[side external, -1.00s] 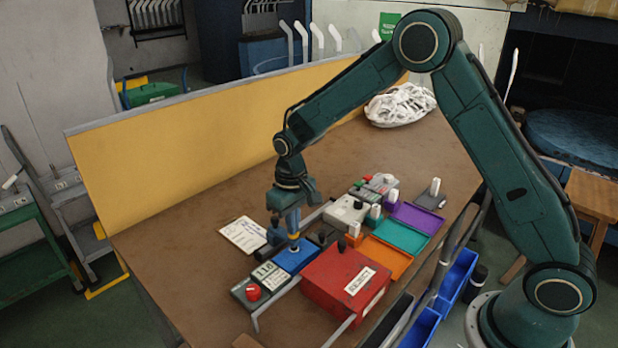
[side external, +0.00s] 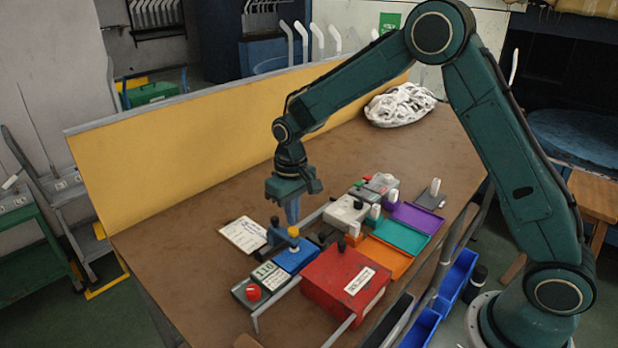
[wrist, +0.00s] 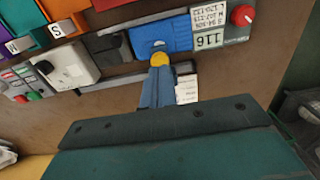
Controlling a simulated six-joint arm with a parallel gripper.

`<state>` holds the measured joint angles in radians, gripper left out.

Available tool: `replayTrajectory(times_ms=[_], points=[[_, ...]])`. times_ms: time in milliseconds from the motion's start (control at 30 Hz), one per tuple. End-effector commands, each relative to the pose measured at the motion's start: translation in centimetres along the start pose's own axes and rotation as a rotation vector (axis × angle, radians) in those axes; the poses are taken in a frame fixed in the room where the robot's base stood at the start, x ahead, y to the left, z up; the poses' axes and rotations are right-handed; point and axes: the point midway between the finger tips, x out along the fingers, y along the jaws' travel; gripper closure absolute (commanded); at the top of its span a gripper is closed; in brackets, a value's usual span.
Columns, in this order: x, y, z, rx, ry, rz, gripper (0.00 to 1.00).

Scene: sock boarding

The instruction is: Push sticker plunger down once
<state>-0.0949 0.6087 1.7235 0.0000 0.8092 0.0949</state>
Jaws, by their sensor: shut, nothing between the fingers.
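The sticker plunger is a yellow knob (side external: 294,231) on top of a blue block (side external: 297,256), in the side external view. The yellow knob also shows in the wrist view (wrist: 159,59), in front of the blue block (wrist: 162,36). My gripper (side external: 293,221) points down with its blue-grey fingers shut and empty. Its tips are close above the knob in the side external view. In the wrist view the shut fingers (wrist: 158,72) end right at the knob, and I cannot tell there whether they touch it.
A red box (side external: 345,285) stands right of the blue block. A grey unit with a red knob (side external: 253,292) is at its front left. A white sheet (side external: 244,235) lies behind left. Orange, teal (side external: 402,238) and purple trays line the right. The brown table is clear at left.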

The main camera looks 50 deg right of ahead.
Motion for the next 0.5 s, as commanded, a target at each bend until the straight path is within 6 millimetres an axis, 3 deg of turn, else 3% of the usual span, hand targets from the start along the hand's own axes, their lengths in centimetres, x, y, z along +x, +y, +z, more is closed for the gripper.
replayTrajectory(times_ms=[500], points=[[-2.6,0.0,-0.1,0.000,0.002,0.000,1.00]])
